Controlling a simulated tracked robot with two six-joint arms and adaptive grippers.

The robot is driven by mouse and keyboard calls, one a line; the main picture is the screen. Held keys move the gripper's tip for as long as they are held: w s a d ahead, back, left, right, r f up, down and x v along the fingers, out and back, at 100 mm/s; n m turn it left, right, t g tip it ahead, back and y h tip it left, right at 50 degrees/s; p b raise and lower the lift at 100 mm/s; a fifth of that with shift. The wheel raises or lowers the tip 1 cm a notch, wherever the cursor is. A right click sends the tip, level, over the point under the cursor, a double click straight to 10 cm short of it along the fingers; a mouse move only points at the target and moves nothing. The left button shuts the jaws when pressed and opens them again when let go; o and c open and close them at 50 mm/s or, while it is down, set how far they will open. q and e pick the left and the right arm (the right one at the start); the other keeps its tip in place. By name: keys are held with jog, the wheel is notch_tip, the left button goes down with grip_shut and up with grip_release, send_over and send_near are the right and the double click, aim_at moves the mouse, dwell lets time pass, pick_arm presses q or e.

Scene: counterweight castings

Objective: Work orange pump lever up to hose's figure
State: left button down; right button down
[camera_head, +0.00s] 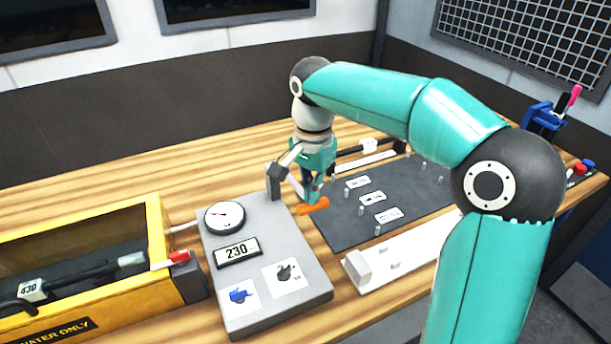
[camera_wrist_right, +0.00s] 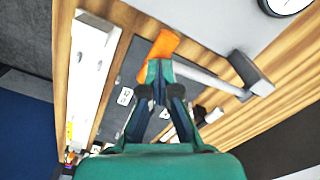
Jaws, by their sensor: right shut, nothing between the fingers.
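The orange pump lever grip (camera_head: 313,206) sits at the end of a pale rod from a dark post at the back of the grey pump box (camera_head: 290,262). My right gripper (camera_head: 311,192) is shut and empty, pointing down right at the grip; its fingertips (camera_wrist_right: 159,82) overlap the grip's near end (camera_wrist_right: 165,43) in the wrist view, and I cannot tell whether they touch. The pump box has a round gauge (camera_head: 225,217) and a sign reading 230 (camera_head: 237,252). A black hose (camera_head: 85,273) in the yellow case carries a tag (camera_head: 32,289) reading 430. My left gripper is out of view.
A dark mat (camera_head: 340,232) with labels and pegs lies right of the pump, with a white rail (camera_head: 415,250) in front. A blue holder (camera_head: 543,118) stands far right.

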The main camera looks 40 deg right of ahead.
jog(key=shift+r+p, duration=2.6)
jog(key=shift+r, duration=0.4)
